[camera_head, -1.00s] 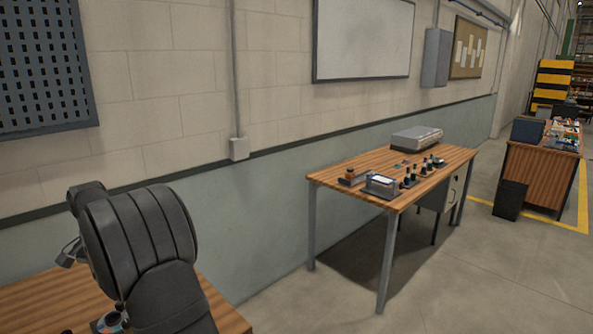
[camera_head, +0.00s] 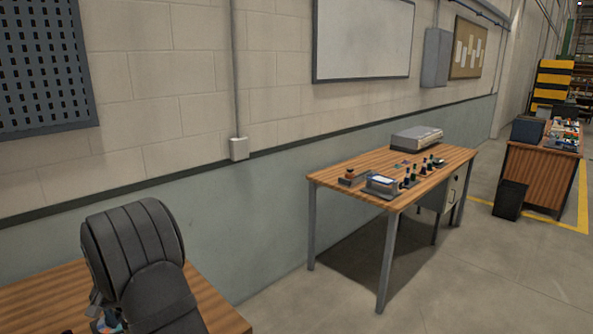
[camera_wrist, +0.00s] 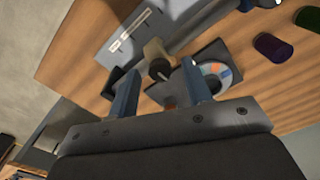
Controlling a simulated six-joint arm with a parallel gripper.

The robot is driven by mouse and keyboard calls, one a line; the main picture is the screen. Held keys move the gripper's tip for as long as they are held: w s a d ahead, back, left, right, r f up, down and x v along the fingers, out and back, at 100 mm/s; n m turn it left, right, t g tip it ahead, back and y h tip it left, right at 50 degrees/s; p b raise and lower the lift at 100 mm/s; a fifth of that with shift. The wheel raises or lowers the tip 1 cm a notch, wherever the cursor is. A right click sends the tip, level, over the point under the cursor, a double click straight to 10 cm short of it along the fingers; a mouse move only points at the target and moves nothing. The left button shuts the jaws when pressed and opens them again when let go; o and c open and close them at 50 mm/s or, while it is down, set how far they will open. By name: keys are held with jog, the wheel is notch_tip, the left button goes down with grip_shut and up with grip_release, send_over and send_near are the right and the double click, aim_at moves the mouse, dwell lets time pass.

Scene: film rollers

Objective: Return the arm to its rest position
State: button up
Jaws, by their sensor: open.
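My gripper (camera_wrist: 161,90) shows in the wrist view with its two blue-grey fingers spread apart and nothing held between them. Beyond the fingers is a wooden table (camera_wrist: 75,60) with several things on it. A small beige and black part (camera_wrist: 157,60) and a dark tray with a round multicoloured piece (camera_wrist: 214,76) lie past the fingertips. In the head view my dark, ribbed arm is at the lower left above a wooden table (camera_head: 215,312); the gripper itself is hidden or too small to make out there.
In the wrist view, a grey device (camera_wrist: 125,40) and two dark cylinders, one purple (camera_wrist: 272,46) and one green (camera_wrist: 308,17), are on the table. In the head view, another bench (camera_head: 335,172) with small items stands to the right. Open floor (camera_head: 455,290) lies in front of it.

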jog(key=n, duration=1.2)
jog(key=shift+n, duration=0.3)
dwell(0.6)
jog(key=m, duration=0.3)
jog(key=shift+m, duration=0.3)
jog(key=m, duration=0.3)
jog(key=shift+m, duration=1.6)
